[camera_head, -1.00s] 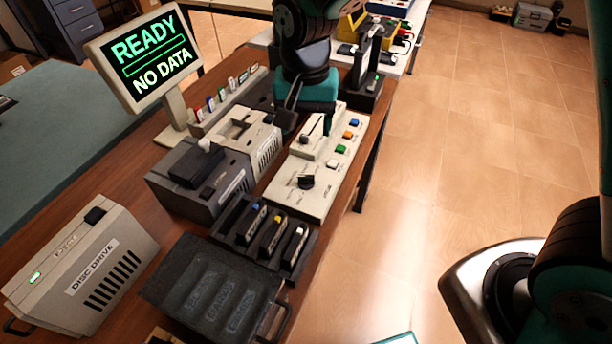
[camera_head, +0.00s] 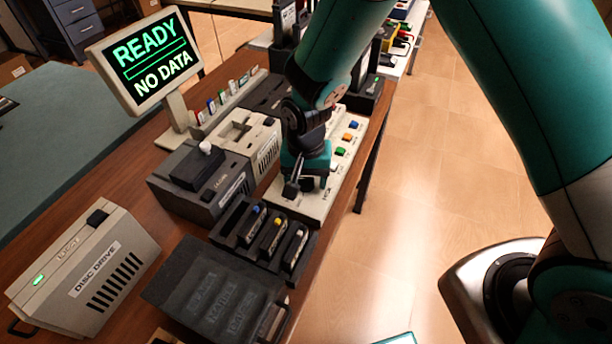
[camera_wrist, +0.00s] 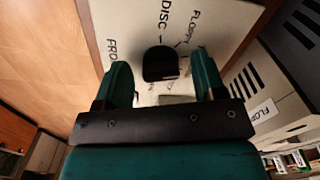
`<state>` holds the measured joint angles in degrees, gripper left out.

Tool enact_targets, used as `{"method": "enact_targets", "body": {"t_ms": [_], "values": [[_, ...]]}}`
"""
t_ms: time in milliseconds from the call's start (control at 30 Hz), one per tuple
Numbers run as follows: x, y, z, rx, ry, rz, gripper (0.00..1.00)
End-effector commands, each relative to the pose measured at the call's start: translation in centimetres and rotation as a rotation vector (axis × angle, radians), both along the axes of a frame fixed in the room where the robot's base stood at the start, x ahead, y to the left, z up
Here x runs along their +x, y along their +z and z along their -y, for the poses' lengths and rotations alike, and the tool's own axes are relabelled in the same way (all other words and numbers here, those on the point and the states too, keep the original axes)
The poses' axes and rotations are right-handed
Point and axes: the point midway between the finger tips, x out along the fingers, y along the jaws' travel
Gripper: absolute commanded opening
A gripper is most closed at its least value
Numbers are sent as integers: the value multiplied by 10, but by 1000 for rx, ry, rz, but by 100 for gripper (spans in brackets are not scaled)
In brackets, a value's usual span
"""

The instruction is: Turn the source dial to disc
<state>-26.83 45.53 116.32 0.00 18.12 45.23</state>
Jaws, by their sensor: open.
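The source dial is a black knob (camera_wrist: 160,63) on a cream panel (camera_wrist: 225,15). In the wrist view the printed words DISC and FLOPPY, and a partly hidden label, stand around it. I cannot tell for sure which label the knob points at. My gripper (camera_wrist: 162,80) is open, with one green finger on each side of the knob and a visible gap to each. In the head view my gripper (camera_head: 302,182) is down over the near end of the cream panel (camera_head: 317,210), and my arm hides much of it. A monitor (camera_head: 150,60) reads READY, NO DATA.
A grey drive unit (camera_head: 200,185) is left of the panel. A black rack (camera_head: 262,237) with several cartridges and a dark case (camera_head: 215,300) stand in front. The disc drive (camera_head: 85,275) is at the left. Coloured buttons (camera_head: 341,151) line the panel's right side.

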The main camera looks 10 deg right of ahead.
Motion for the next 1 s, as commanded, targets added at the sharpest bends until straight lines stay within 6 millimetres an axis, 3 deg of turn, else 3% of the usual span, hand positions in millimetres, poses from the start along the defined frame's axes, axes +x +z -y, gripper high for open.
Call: {"method": "enact_targets", "body": {"t_ms": [67,100,300,667,1000], "values": [[0,0,0,0,0,0,64],[0,0,0,0,0,0,59],[0,0,0,0,0,0,14],[0,1,0,0,46,0,15],[0,1,1,0,279,0,15]]}}
